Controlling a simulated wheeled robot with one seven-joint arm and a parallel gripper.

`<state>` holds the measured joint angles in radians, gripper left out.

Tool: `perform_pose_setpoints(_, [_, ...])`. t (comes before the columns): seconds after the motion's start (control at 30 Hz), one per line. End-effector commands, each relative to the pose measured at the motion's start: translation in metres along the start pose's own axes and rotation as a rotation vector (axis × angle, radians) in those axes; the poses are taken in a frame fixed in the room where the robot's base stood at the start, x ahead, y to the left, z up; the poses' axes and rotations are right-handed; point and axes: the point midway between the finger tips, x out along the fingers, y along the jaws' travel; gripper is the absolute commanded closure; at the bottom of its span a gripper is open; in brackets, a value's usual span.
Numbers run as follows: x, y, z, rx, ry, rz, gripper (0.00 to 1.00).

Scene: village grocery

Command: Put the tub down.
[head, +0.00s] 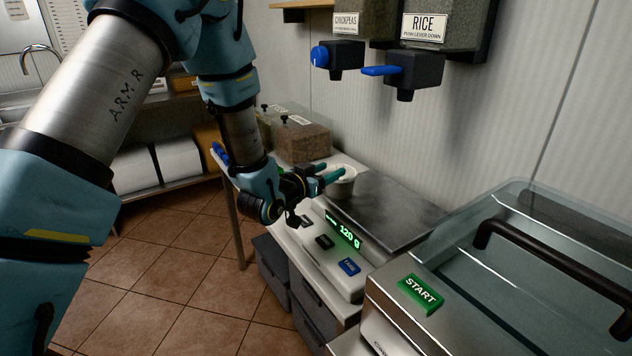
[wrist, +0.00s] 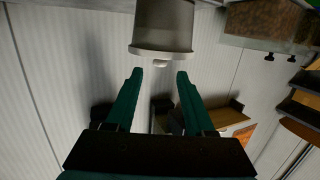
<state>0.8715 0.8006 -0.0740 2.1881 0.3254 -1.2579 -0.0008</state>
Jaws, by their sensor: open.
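A small pale tub (head: 344,184) stands on the far left part of the scale's metal pan (head: 392,214). The scale's green display reads 120 g. My gripper (head: 328,178) is beside the tub, on its left, with its teal fingers pointing towards it. In the wrist view the tub (wrist: 163,38) is at the top, just past the fingertips and in line with the gap. The fingers (wrist: 159,75) are spread apart with nothing between them. The fingers partly cover the tub in the head view, and its contents cannot be made out.
Chickpea (head: 346,24) and rice (head: 424,28) dispensers hang on the wall above the scale. Clear bins (head: 302,142) stand behind the tub. A glass-lidded machine with a green START button (head: 420,293) is at the front right. Most of the pan is bare.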

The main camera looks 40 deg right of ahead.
Motion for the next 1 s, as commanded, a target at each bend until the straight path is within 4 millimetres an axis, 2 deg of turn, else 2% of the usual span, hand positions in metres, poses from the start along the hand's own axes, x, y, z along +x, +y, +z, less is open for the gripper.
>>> perform_pose_setpoints(0.1, [-0.025, -0.001, 0.003, 0.000, 0.000, -0.001, 0.46])
perform_pose_setpoints(0.3, [-0.053, 0.000, 0.001, 0.000, 0.001, 0.000, 0.46])
perform_pose_setpoints(0.43, [-0.061, 0.000, 0.001, 0.000, 0.000, 0.000, 0.46])
perform_pose_setpoints(0.67, [-0.063, 0.000, 0.000, 0.000, -0.001, -0.001, 0.46])
perform_pose_setpoints(0.73, [-0.064, -0.006, 0.000, 0.001, -0.012, -0.014, 0.46])
perform_pose_setpoints(0.77, [-0.066, -0.012, 0.001, 0.001, -0.025, -0.027, 0.46])
perform_pose_setpoints(0.87, [-0.081, -0.048, 0.005, -0.004, -0.112, -0.109, 0.46])
perform_pose_setpoints(0.97, [-0.116, -0.103, 0.017, -0.034, -0.265, -0.243, 0.46])
perform_pose_setpoints(1.0, [-0.136, -0.126, 0.022, -0.058, -0.336, -0.307, 0.46])
